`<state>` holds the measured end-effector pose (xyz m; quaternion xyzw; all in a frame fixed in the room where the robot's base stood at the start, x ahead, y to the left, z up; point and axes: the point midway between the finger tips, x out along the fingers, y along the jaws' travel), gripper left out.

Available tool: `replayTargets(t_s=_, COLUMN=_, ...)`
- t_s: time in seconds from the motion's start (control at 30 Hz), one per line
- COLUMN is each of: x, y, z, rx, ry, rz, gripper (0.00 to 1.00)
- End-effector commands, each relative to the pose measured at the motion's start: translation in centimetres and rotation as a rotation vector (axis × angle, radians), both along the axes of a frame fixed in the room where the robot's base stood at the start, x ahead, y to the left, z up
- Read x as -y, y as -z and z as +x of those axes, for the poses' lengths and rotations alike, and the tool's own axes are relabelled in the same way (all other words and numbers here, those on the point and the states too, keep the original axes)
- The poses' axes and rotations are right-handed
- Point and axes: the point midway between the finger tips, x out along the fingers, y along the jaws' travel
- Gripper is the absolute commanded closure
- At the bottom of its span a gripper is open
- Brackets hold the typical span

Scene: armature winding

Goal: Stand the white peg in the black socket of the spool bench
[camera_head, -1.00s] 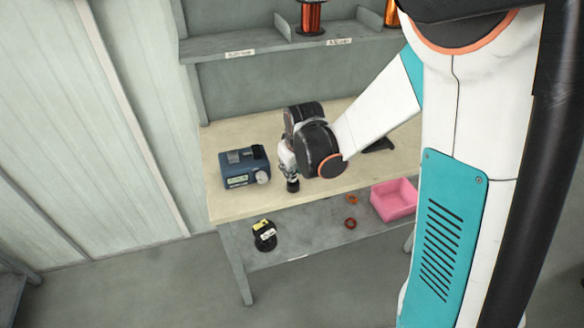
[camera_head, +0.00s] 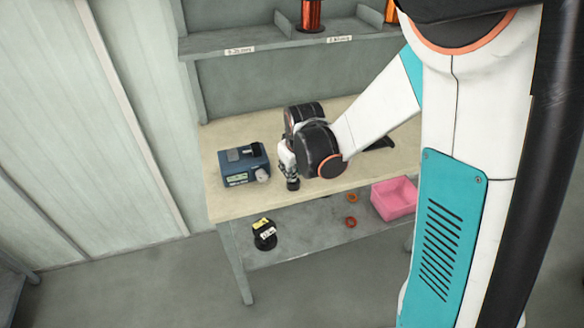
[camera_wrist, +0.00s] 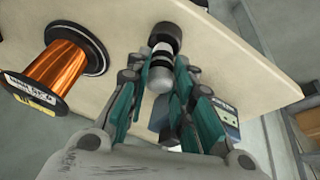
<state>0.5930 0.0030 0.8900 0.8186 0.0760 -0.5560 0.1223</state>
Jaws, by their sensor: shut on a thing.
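The white peg (camera_wrist: 162,49), with dark and grey bands, is between my gripper's teal-padded fingers in the wrist view. My gripper (camera_wrist: 160,64) is shut on it. The black socket (camera_wrist: 163,34) is a round dark piece on the bench top at the far end of the peg. The peg lines up with it and appears to meet it; how deep it sits cannot be told. In the head view my gripper (camera_head: 290,170) points down over the socket (camera_head: 293,184), near the bench's front edge. The peg is mostly hidden there.
A blue meter box (camera_head: 244,165) stands on the bench (camera_head: 225,204) just left of my gripper. A copper spool (camera_wrist: 55,68) stands close by in the wrist view. Below, the lower shelf holds a pink bin (camera_head: 394,200), orange rings (camera_head: 351,198) and a black item (camera_head: 264,235).

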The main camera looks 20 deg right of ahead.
Motion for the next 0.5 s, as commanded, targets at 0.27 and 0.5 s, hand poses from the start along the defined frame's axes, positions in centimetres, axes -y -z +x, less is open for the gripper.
replayTargets(t_s=0.27, x=0.00, y=-0.02, z=0.00, rx=0.000, ry=0.000, rz=0.000, gripper=0.97)
replayTargets(t_s=0.5, x=0.00, y=0.31, z=0.00, rx=0.000, ry=0.000, rz=0.000, gripper=0.97)
